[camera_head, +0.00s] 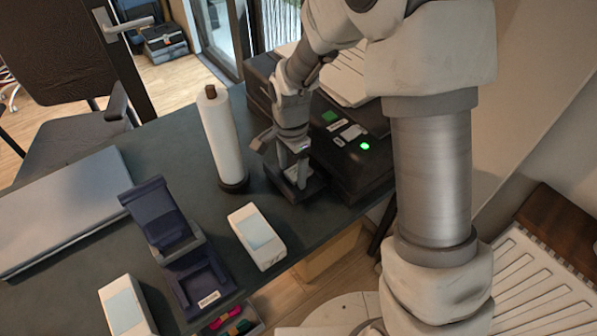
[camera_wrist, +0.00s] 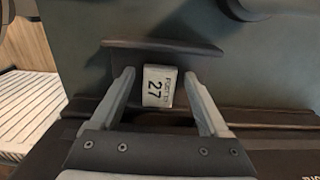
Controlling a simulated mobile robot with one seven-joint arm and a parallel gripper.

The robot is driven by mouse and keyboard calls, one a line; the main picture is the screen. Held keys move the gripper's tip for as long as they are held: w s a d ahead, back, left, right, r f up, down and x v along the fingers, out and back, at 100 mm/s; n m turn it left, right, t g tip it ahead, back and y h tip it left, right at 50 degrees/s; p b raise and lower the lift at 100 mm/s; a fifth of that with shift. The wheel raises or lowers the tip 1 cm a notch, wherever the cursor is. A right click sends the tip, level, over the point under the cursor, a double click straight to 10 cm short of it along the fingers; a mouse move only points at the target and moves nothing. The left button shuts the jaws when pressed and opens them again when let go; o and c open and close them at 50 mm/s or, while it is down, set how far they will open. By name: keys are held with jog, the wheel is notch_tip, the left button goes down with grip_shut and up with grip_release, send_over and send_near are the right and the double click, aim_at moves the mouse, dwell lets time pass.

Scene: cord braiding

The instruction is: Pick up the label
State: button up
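The label (camera_wrist: 159,87) is a small white tag with black print reading "27". In the wrist view it sits at a dark tray (camera_wrist: 170,46) on the front of the black machine. My gripper (camera_wrist: 159,78) is open, with one finger on each side of the label and a visible gap on both sides. In the head view my gripper (camera_head: 297,178) points down at the front of the black printer-like machine (camera_head: 345,140). The label cannot be made out clearly there, as the fingers cover that spot.
The machine has a lit green button (camera_head: 365,146). On the dark table (camera_head: 95,243) stand a white roll (camera_head: 218,135), a dark blue device (camera_head: 165,220), a white box (camera_head: 256,236) and another white box (camera_head: 126,306). A grey flat case (camera_head: 65,205) lies left.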

grip_shut()
